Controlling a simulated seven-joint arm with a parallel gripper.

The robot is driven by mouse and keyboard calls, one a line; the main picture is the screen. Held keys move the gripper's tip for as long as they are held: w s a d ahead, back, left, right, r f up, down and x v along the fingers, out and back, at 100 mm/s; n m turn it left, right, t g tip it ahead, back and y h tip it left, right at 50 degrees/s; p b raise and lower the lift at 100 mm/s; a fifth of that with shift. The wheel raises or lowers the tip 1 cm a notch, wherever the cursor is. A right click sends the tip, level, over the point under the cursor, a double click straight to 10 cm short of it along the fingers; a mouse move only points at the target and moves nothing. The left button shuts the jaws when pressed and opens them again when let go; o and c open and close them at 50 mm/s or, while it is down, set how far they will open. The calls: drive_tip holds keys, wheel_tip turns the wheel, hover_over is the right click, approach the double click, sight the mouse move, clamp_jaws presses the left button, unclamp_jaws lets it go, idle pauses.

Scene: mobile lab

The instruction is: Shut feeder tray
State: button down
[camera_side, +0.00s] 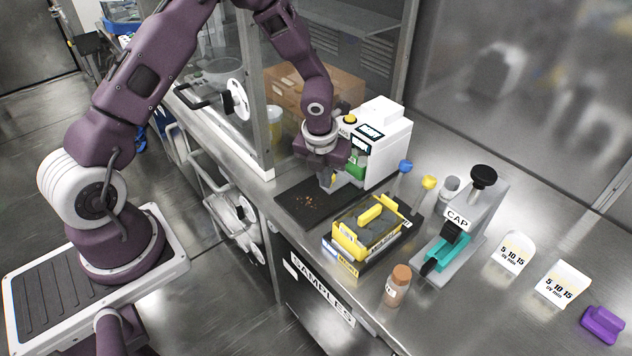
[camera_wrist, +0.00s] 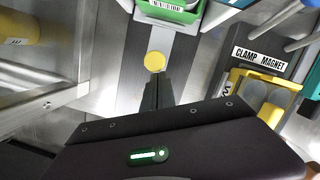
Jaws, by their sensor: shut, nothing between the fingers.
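The white feeder machine (camera_side: 382,145) stands behind the dark mat, with a green tray (camera_side: 357,167) low at its front. The green tray (camera_wrist: 168,12) shows at the top of the wrist view with a barcode label; part of it is cut off. A yellow round piece (camera_wrist: 154,61) lies just beyond my fingertips, between them and the green tray. I cannot tell whether the fingers touch it. My gripper (camera_side: 326,182) is shut and empty, pointing down in front of the feeder. Its closed fingers (camera_wrist: 156,82) show in the wrist view. How far out the tray stands is partly hidden by my gripper.
A yellow rack (camera_side: 343,236), a brown-capped bottle (camera_side: 397,286) and the CAP press (camera_side: 456,218) stand right and in front. A glass enclosure (camera_side: 246,92) is close on the left. The dark mat (camera_side: 291,207) is mostly bare, with small crumbs.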

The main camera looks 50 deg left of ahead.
drive_tip(key=shift+w+r, duration=0.15)
drive_tip(key=shift+w, duration=0.25)
drive_tip(key=s, duration=0.1)
drive_tip(key=s+d, duration=0.1)
drive_tip(key=s, duration=0.1)
drive_tip(key=s+d, duration=0.1)
drive_tip(key=shift+s+d+r, duration=0.1)
drive_tip(key=shift+s+r, duration=0.1)
drive_tip(key=shift+r, duration=0.15)
drive_tip(key=s+r+n+y, duration=0.1)
drive_tip(key=s+r+n, duration=0.35)
drive_tip(key=r, duration=0.45)
drive_tip(key=s+r+n+y, duration=0.1)
drive_tip(key=s+r+n, duration=0.3)
drive_tip(key=r, duration=0.5)
drive_tip(key=s+d+r+n+t+h, duration=0.1)
drive_tip(key=s+r+n, duration=0.3)
drive_tip(key=s+n, duration=0.3)
drive_tip(key=s+d+r+n+t+h, duration=0.2)
drive_tip(key=s+r+n, duration=0.3)
drive_tip(key=n, duration=1)
drive_tip(key=s, duration=0.3)
